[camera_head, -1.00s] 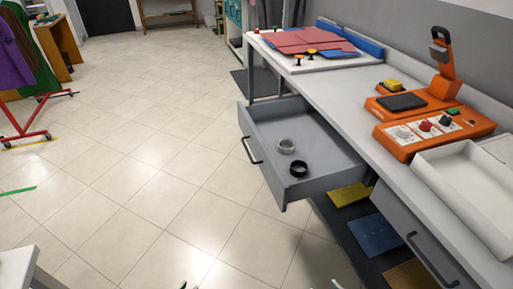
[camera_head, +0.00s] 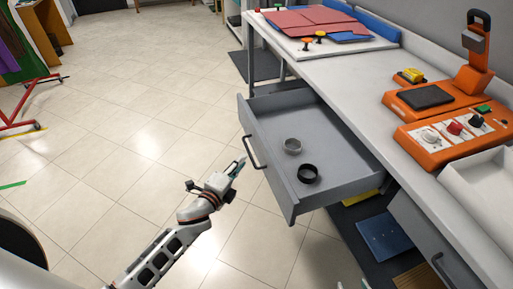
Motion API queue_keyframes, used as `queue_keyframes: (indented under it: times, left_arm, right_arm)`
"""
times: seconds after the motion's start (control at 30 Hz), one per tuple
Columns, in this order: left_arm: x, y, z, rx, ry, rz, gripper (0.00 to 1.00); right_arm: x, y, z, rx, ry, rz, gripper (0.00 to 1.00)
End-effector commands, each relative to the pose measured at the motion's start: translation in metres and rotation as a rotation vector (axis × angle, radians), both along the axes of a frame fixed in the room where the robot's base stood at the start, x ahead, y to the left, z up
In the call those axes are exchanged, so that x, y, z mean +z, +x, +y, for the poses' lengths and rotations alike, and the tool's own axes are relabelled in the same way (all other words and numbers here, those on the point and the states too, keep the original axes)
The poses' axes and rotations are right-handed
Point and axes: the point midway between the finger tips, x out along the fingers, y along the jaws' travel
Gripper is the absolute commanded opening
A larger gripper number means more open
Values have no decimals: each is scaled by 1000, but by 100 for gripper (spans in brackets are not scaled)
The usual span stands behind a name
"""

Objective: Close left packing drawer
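The left packing drawer (camera_head: 262,124) is a grey drawer pulled well out from under the packing counter. Its dark bar handle (camera_head: 251,152) is on the front panel, facing left. Only a small tip of my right gripper (camera_head: 340,284) seems to show at the bottom edge.
A second grey drawer (camera_head: 420,233) sits shut at the right. Blue and yellow items lie below. The tiled floor at left is open.

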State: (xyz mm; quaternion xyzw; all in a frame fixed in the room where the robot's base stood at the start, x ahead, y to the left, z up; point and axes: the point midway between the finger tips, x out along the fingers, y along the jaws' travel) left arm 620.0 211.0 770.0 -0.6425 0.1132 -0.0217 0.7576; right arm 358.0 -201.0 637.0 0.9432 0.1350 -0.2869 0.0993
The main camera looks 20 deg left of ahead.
Motion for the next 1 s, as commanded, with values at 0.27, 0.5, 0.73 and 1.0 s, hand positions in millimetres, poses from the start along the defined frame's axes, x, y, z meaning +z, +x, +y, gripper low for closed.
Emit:
queue_keyframes:
  times: [0.27,0.5,0.73,1.0]
  left_arm:
    - [-6,41,-7,2,-5,1,15]
    - [-11,65,-12,1,-5,3,15]
    - [-11,69,-13,1,-7,2,15]
    - [-11,69,-13,1,-6,3,0]
  right_arm:
    - [-9,-5,0,1,-1,11,40]
    - [-14,-6,0,0,-1,16,40]
    - [-13,-5,-1,0,-2,14,40]
    - [-12,-4,0,1,-2,11,40]
